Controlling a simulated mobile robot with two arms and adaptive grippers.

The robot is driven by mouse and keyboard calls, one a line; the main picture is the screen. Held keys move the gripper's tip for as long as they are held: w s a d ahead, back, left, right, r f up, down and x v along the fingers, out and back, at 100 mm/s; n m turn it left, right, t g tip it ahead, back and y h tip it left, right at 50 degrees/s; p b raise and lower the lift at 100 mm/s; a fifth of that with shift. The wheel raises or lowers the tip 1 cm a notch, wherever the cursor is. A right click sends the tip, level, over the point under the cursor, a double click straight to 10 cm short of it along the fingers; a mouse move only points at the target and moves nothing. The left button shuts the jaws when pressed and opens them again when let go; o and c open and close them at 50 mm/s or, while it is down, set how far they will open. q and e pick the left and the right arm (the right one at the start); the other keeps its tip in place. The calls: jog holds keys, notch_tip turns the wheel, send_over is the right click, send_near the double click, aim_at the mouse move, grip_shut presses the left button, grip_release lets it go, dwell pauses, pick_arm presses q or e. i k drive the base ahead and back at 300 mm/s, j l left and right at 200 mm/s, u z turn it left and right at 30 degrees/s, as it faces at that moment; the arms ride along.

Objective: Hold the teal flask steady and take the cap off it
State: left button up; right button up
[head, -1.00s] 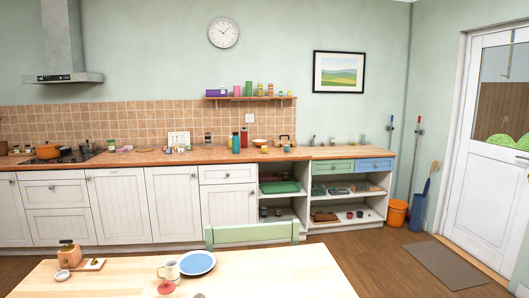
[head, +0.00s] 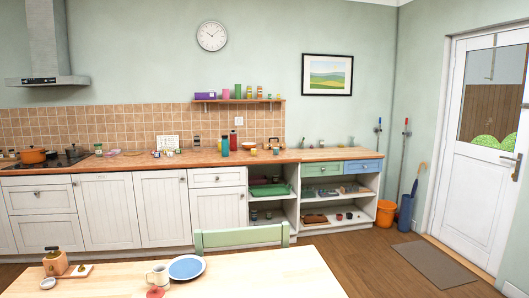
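The teal flask (head: 225,147) stands upright on the wooden counter (head: 130,162), near the middle of the back wall. It is small in the head view, and its cap is too small to make out clearly. A red bottle (head: 233,140) stands close behind it, just to its right. Neither of my grippers is in view, and nothing touches the flask.
A table (head: 250,275) fills the near foreground, with a blue plate (head: 187,267), a mug and a small board on it. A green chair (head: 240,237) stands between table and counter. Open floor (head: 360,260) lies to the right, with a mat (head: 434,263) by the door.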

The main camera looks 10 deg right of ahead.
aim_at(225, 141)
jog(key=u, duration=0.45)
jog(key=j+u, duration=0.75)
jog(key=u, duration=0.2)
jog(key=j+u, duration=0.45)
jog(key=i+j+u, duration=0.35)
jog(key=i, duration=0.15)
jog(key=i+j+u, duration=0.3)
jog(key=i, duration=0.2)
jog(key=i+u, duration=0.35)
jog(key=i, duration=0.15)
jog(key=i+z, duration=0.3)
jog(key=i, duration=0.35)
jog(key=i+j+z, duration=0.3)
jog(key=i, duration=0.3)
jog(key=i+l+z, duration=0.2)
jog(key=z, duration=0.25)
jog(key=i+l+z, duration=0.1)
jog(key=i+z, duration=0.6)
jog(key=z, duration=0.2)
jog(key=i+j+z, duration=0.1)
jog(key=i+z, duration=0.7)
jog(key=i, duration=1.6)
jog(key=i+z, duration=0.3)
jog(key=i, duration=0.25)
jog(key=i+j+z, duration=0.15)
jog(key=i+z, duration=0.2)
jog(key=i, duration=0.2)
jog(key=i+j+z, duration=0.3)
jog(key=i, duration=0.25)
